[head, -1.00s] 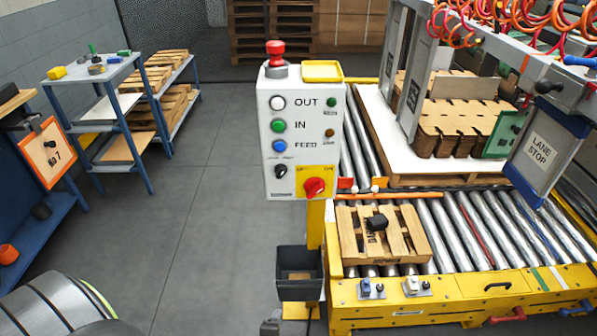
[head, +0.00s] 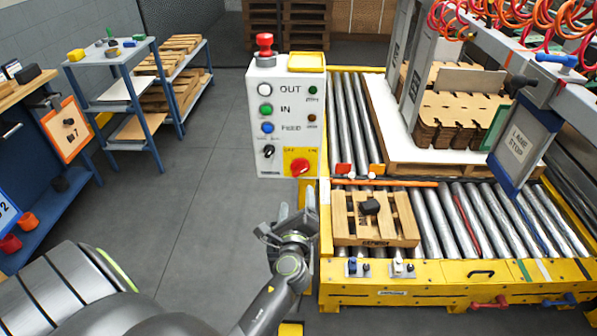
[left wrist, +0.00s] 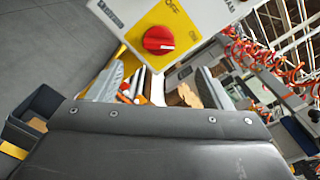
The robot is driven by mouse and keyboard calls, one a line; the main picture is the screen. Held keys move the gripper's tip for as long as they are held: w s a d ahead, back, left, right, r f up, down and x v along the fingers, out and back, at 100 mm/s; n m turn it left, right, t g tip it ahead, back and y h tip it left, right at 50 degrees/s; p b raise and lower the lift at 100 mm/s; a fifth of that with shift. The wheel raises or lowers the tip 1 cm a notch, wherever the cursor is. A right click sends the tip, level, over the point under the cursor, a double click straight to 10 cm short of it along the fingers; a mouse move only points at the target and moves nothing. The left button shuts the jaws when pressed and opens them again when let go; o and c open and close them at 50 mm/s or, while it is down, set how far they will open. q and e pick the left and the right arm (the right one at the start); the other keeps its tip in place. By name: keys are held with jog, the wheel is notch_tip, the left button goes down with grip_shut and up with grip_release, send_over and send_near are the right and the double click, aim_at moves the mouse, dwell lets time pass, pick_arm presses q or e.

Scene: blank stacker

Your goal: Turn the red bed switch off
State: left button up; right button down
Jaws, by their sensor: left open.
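The red bed switch (head: 300,167) is a rotary knob on a yellow plate at the lower right of the white control box (head: 258,100). OFF is printed at the plate's upper left and ON at its upper right; in the head view the knob's handle seems to slant up toward ON. My left gripper (head: 297,204) is open and empty, just below the box and apart from the knob. In the left wrist view the knob (left wrist: 158,39) shows above and between my two open fingers (left wrist: 158,86). My right gripper is not in view.
The box also carries a red mushroom button (head: 264,45), several coloured buttons and a black selector (head: 268,151). Right of it are a roller conveyor (head: 470,225) and a pallet (head: 345,225). A blue shelf (head: 150,110) stands left. Grey floor between is clear.

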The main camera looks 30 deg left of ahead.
aim_at(298, 172)
pick_arm(q)
jog(key=b+x, duration=0.1)
jog(key=x, duration=1)
jog(key=shift+w, duration=0.25)
jog(key=shift+c, duration=0.4)
jog(key=c, duration=0.9)
jog(key=shift+f, duration=0.1)
